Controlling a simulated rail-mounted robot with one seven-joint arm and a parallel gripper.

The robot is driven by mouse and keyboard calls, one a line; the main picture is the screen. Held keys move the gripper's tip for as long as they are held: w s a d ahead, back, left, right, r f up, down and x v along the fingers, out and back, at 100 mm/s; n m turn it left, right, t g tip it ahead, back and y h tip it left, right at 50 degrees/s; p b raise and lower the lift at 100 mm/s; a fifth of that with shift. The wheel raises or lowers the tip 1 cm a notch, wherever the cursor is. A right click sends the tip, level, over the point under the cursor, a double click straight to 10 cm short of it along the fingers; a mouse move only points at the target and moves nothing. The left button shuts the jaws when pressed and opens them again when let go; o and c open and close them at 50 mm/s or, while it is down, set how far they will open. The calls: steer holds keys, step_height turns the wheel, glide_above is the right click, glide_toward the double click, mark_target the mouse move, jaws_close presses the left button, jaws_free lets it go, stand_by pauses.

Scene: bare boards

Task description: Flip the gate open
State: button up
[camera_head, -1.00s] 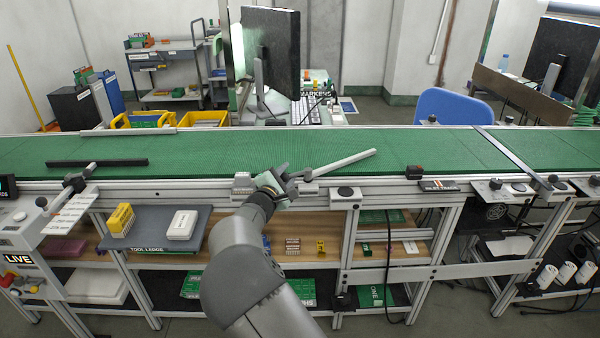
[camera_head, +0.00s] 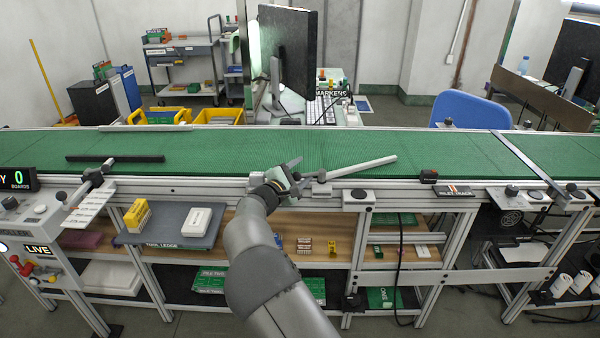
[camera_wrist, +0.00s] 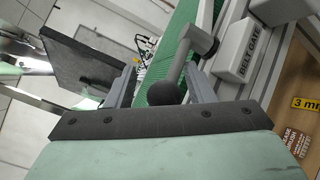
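The belt gate is a grey bar (camera_head: 355,168) reaching diagonally over the green belt from a pivot at its near edge. In the wrist view, a box labelled BELT GATE (camera_wrist: 238,50) stands beside the pivot, and a short lever with a black ball knob (camera_wrist: 165,93) points back toward my gripper. My gripper (camera_head: 291,169) is at the belt's near edge, just left of the pivot. Its two fingers are apart, with the knob between them in the wrist view. I cannot tell whether either finger touches the knob.
The green belt (camera_head: 220,148) carries a black bar (camera_head: 115,158) at left. Another bar (camera_head: 527,153) crosses the belt at right. A small black block (camera_head: 429,176) sits on the near rail. A control panel (camera_head: 40,225) stands at front left. A monitor (camera_head: 288,50) stands behind the belt.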

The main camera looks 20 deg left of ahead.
steer(key=b+v, duration=0.1)
steer(key=v, duration=1.6)
steer(key=shift+s+b, duration=0.25)
steer(key=shift+b, duration=0.1)
steer(key=w+d+f+n+g+y+b, duration=0.1)
steer(key=w+d+f+g+y, duration=0.2)
steer(key=d+f+g+y, duration=0.45)
steer(key=w+d+f+g+y+b, duration=0.2)
steer(key=w+d+f+g, duration=0.15)
steer(key=f, duration=0.65)
steer(key=s+d+r+t+y+b, duration=0.15)
steer(key=d+r+y, duration=0.3)
steer(key=r, duration=0.45)
steer(key=d+r+t+y, duration=0.3)
steer(key=r+y, duration=0.3)
steer(key=r, duration=0.2)
steer(key=shift+g, duration=0.25)
steer(key=p+x, duration=0.1)
steer(key=x, duration=1.6)
